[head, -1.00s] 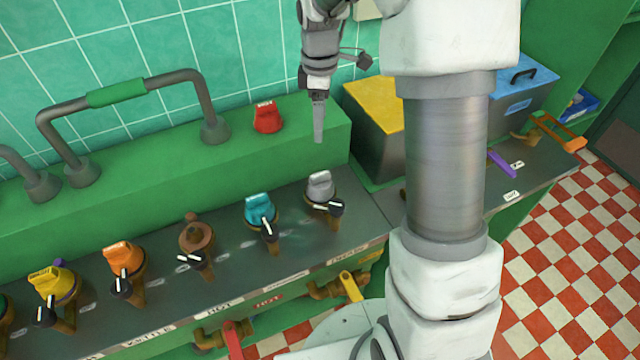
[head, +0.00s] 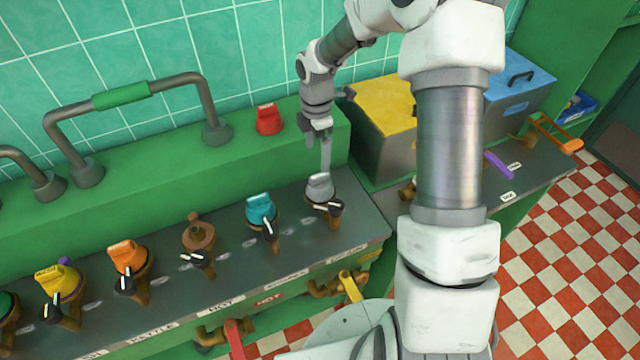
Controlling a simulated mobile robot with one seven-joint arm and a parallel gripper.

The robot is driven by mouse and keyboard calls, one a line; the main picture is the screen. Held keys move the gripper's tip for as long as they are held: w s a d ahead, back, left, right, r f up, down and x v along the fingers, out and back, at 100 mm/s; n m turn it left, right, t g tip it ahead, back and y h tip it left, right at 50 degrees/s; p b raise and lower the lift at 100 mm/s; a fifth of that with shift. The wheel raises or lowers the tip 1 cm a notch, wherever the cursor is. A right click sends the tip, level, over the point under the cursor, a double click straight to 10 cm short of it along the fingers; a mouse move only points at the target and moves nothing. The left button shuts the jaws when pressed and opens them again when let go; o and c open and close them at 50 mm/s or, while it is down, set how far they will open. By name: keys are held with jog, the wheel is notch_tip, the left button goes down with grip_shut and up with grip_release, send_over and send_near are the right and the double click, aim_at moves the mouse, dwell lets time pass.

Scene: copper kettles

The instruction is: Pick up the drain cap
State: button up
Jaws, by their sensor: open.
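A grey cap (head: 320,186) sits on the rightmost fitting of the row on the dark counter, behind a small black lever. I take it for the drain cap, but I cannot read any label on it. My gripper (head: 325,168) points down directly over it, with its fingertips at the cap's top. The fingers are seen edge-on, and whether they touch the cap or stand around it cannot be told. The gripper is open.
A red cap (head: 269,120) stands on the green ledge (head: 170,150), left of my gripper. A turquoise cap (head: 260,208) is the near neighbour on the left. A yellow-lidded bin (head: 385,100) stands close on the right.

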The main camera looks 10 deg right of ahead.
aim_at(320, 175)
notch_tip(320, 175, down, 5)
jog(key=shift+r, duration=0.2)
jog(key=shift+s+d+f+p, duration=0.1)
jog(key=shift+d+f+p, duration=0.1)
jog(key=shift+f, duration=1.15)
jog(key=shift+s+d+f+p, duration=0.1)
jog(key=shift+f+p, duration=0.1)
jog(key=shift+f, duration=1.1)
jog(key=c, duration=1.1)
jog(key=shift+r, duration=0.2)
notch_tip(320, 175, up, 4)
jog(key=shift+w+r, duration=0.1)
jog(key=s+d+r, duration=0.2)
jog(key=d, duration=0.1)
jog(key=s+d+r, duration=0.2)
jog(key=d, duration=0.1)
jog(key=s+d+r, duration=0.2)
jog(key=d, duration=0.2)
jog(key=shift+s+r+b, duration=0.1)
jog(key=shift+r+b, duration=0.15)
jog(key=shift+b, duration=0.1)
